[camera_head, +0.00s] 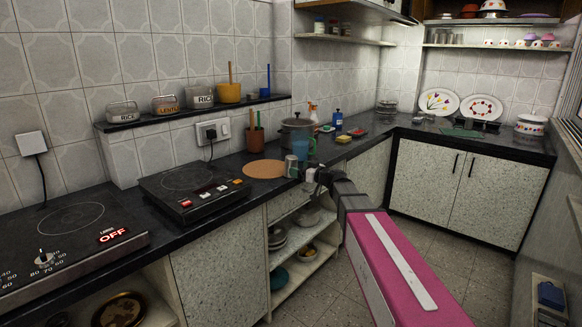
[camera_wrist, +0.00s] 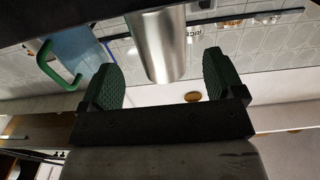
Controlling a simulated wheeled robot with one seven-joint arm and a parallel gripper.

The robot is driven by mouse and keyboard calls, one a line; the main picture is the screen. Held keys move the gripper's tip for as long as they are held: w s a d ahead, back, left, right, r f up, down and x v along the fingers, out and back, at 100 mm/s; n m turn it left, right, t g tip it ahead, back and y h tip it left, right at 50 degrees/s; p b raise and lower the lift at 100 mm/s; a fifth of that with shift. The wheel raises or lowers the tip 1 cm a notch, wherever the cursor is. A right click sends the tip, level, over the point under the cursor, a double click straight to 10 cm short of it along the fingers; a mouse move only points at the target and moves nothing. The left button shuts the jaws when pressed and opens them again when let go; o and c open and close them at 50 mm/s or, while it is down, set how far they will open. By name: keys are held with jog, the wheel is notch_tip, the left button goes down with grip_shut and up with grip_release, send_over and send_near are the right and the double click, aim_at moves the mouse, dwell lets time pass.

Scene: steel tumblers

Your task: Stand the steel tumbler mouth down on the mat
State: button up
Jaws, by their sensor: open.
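The steel tumbler (camera_wrist: 158,45) is a plain shiny cylinder between the two green finger pads of my gripper (camera_wrist: 159,62) in the wrist view. The fingers are open, with a gap on each side of it. In the head view the tumbler (camera_head: 291,167) is small and stands at the counter's front edge, just left of my gripper (camera_head: 311,176). Which end is its mouth I cannot tell. The round tan mat (camera_head: 264,169) lies flat and bare on the counter to the tumbler's left.
A blue cup with a green handle (camera_wrist: 85,50) is close behind the tumbler; it also shows in the head view (camera_head: 301,148). A lidded pot (camera_head: 298,130) and a brown utensil pot (camera_head: 255,139) stand behind the mat. A cooktop (camera_head: 187,181) is at its left.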

aim_at(296, 165)
jog(key=x, duration=0.5)
jog(key=shift+w+a+r, duration=0.15)
jog(key=shift+a+r, duration=0.1)
jog(key=c, duration=1.1)
jog(key=shift+r, duration=0.2)
